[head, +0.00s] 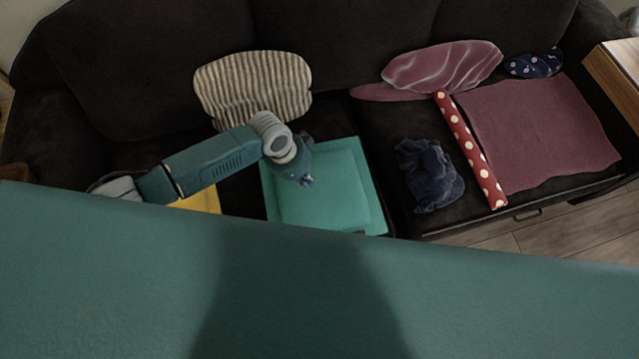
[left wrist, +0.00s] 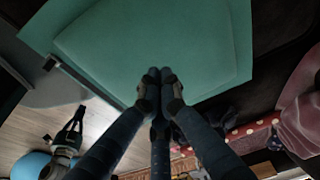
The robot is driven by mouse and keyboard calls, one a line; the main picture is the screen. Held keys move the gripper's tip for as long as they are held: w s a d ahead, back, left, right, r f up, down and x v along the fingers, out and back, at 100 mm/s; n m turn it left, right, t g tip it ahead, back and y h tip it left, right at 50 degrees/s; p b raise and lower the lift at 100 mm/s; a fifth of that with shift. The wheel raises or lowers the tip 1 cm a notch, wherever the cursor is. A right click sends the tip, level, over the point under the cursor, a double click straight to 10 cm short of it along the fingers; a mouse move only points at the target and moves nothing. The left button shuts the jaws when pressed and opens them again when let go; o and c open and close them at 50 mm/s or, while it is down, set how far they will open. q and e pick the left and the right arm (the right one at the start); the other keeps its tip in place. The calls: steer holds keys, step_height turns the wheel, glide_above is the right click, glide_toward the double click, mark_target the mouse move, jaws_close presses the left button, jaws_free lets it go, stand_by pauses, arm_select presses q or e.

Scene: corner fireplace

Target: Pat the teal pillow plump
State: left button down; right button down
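The teal pillow (head: 325,187) lies flat on a teal square cloth (head: 371,197) on the dark sofa seat. My left gripper (head: 306,181) is over the pillow's upper left part in the head view. The pillow (left wrist: 155,45) fills the top of the left wrist view, and the fingertips of my left gripper (left wrist: 160,78) show against its near edge. The fingers are drawn together with nothing between them. I cannot tell whether they touch the pillow. A dark pronged shape on my body at lower left of the wrist view may be my right gripper (left wrist: 74,122); its state is unclear.
A striped cushion (head: 253,84) leans on the backrest. Right of the pillow are a crumpled navy cloth (head: 428,175), a red dotted roll (head: 470,148), a mauve cloth (head: 540,130) and a mauve cushion (head: 443,68). A yellow item (head: 203,201) lies partly under my left arm.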

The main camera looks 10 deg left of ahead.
arm_select(q)
steer(key=shift+b+x, duration=0.6)
steer(key=shift+x, duration=0.25)
steer(key=shift+s+a+f+b, duration=0.1)
steer(key=shift+a+f+b, duration=0.1)
steer(key=shift+f+b, duration=0.2)
steer(key=shift+a+f+b, duration=0.2)
steer(key=shift+f+b, duration=0.05)
steer(key=shift+f, duration=0.2)
steer(key=shift+r, duration=0.1)
steer(key=shift+w+d+r+p, duration=0.2)
steer(key=shift+d+r+p, duration=0.2)
steer(key=shift+d, duration=0.2)
steer(key=shift+w+d+r+p, duration=0.25)
steer(key=shift+d+r, duration=0.15)
steer(key=shift+d, duration=0.2)
steer(key=shift+w+d+r+p, duration=0.2)
steer(key=shift+d+r+p, duration=0.2)
steer(key=shift+d, duration=0.2)
steer(key=shift+d+r, duration=0.1)
steer(key=shift+r, duration=0.05)
arm_select(e)
steer(key=shift+w+a+f, duration=0.15)
steer(key=shift+a, duration=0.25)
steer(key=shift+f, duration=0.1)
